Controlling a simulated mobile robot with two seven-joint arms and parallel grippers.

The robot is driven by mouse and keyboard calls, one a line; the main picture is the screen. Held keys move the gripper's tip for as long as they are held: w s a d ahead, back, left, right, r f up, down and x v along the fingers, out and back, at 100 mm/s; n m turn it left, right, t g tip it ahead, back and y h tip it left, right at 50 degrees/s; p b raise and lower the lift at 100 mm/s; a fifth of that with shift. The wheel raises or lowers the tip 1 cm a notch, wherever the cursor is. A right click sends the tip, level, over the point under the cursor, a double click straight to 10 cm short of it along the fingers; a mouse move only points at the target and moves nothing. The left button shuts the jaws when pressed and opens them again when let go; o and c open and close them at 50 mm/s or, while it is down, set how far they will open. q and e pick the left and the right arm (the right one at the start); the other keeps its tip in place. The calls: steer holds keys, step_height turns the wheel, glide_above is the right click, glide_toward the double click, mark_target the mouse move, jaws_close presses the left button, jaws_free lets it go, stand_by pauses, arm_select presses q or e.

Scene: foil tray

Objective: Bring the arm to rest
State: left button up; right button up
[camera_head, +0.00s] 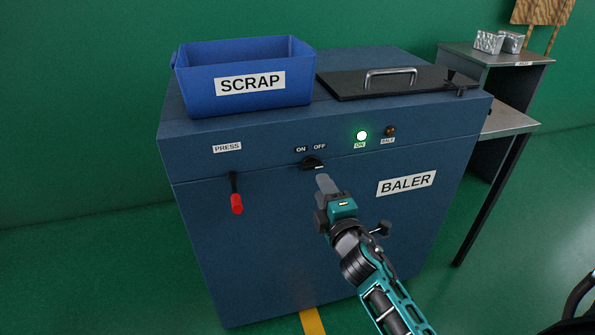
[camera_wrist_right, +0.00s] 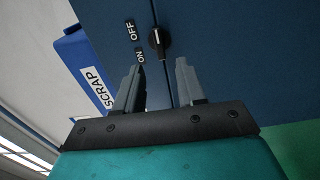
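My right gripper (camera_head: 324,182) is in front of the blue baler (camera_head: 262,240), just below its black ON/OFF knob (camera_head: 313,163). In the right wrist view its two grey fingers (camera_wrist_right: 159,82) stand apart with nothing between them. The knob also shows there (camera_wrist_right: 160,42), beyond the fingertips and apart from them. A white mark shows on the knob; I cannot tell for sure which label it points to. The green ON lamp (camera_head: 362,136) is lit, and the BALE lamp (camera_head: 390,131) looks dark. My left gripper is not in view.
A blue SCRAP bin (camera_head: 200,89) and a black lid (camera_head: 345,86) with a metal handle are on top of the baler. A red-tipped PRESS lever (camera_head: 237,203) hangs at its front left. A table (camera_head: 508,123) with foil blocks (camera_head: 489,41) stands at right.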

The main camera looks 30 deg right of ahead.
arm_select(q)
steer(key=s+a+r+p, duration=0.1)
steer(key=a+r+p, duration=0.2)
steer(key=p, duration=0.6)
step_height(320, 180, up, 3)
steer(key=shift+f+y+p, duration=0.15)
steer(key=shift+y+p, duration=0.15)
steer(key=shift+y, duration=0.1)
arm_select(e)
steer(key=s+a+f+m+g+y, duration=0.3)
steer(key=s+a+m, duration=0.3)
steer(key=s, duration=0.3)
steer(key=s+a+f+m+g+y, duration=0.3)
steer(key=s+a+m, duration=0.3)
steer(key=s+a, duration=0.2)
steer(key=shift+s+f+m+g, duration=0.3)
steer(key=shift+s+f+g, duration=0.15)
steer(key=shift+s, duration=0.55)
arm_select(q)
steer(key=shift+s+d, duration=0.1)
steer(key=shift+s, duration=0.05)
